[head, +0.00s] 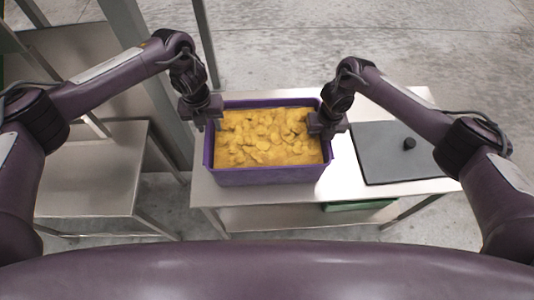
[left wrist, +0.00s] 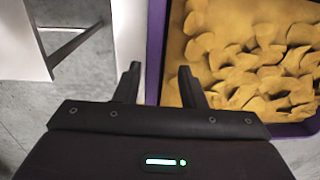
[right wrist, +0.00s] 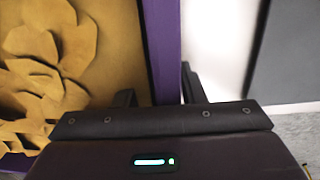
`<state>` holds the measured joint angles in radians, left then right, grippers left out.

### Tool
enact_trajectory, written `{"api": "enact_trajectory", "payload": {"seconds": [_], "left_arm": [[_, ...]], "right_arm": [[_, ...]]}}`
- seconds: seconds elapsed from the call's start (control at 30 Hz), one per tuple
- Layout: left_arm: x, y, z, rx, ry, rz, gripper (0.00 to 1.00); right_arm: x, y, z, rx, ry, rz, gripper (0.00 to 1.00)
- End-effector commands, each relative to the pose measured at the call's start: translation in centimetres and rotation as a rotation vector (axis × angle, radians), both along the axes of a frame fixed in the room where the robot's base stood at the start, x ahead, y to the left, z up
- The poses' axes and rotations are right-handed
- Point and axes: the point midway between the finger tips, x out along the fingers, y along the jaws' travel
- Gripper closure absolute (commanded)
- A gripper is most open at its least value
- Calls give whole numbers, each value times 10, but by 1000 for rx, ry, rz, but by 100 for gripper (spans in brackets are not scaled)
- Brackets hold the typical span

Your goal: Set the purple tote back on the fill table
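The purple tote (head: 268,177) is filled with yellow, chip-like pieces (head: 268,138). It appears to rest level on the left part of a steel table (head: 340,170). My left gripper (head: 211,122) is at the tote's left wall. In the left wrist view its fingers (left wrist: 160,85) are apart, one on each side of the purple wall (left wrist: 154,60), with gaps showing. My right gripper (head: 325,132) is at the right wall. In the right wrist view its fingers (right wrist: 158,90) stand apart on either side of that wall (right wrist: 164,50). The fingertips are partly hidden.
A dark grey plate (head: 390,165) with a black knob (head: 409,144) lies on the table's right part. Something green (head: 358,205) is on the lower shelf. Another steel table (head: 90,185) and upright posts stand at the left. Concrete floor is open behind.

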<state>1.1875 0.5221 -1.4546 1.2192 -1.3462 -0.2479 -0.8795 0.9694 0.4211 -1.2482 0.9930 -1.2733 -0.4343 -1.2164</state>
Motion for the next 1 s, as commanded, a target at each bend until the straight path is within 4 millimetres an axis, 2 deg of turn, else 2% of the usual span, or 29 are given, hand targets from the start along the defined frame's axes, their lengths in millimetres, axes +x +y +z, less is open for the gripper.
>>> {"api": "enact_trajectory", "payload": {"seconds": [0.03, 0.23, 0.4, 0.57, 0.67, 1.0], "left_arm": [[1, 0, 14, -3, -4, 0, 63], [1, 1, 53, -3, -3, -2, 63], [1, 2, 69, -3, -3, -2, 63], [0, 2, 73, -3, 0, -1, 63], [0, 2, 73, -4, 1, 0, 63], [0, 2, 73, -3, 0, 0, 63]], "right_arm": [[0, 0, 0, -1, 0, 0, 63], [0, -1, 0, -1, 0, -1, 63], [0, -1, 0, -1, 0, -1, 63], [1, -1, 6, -1, 0, 0, 63], [2, -2, 20, 0, -3, 0, 63], [2, -5, 92, -5, -6, 4, 63]]}}
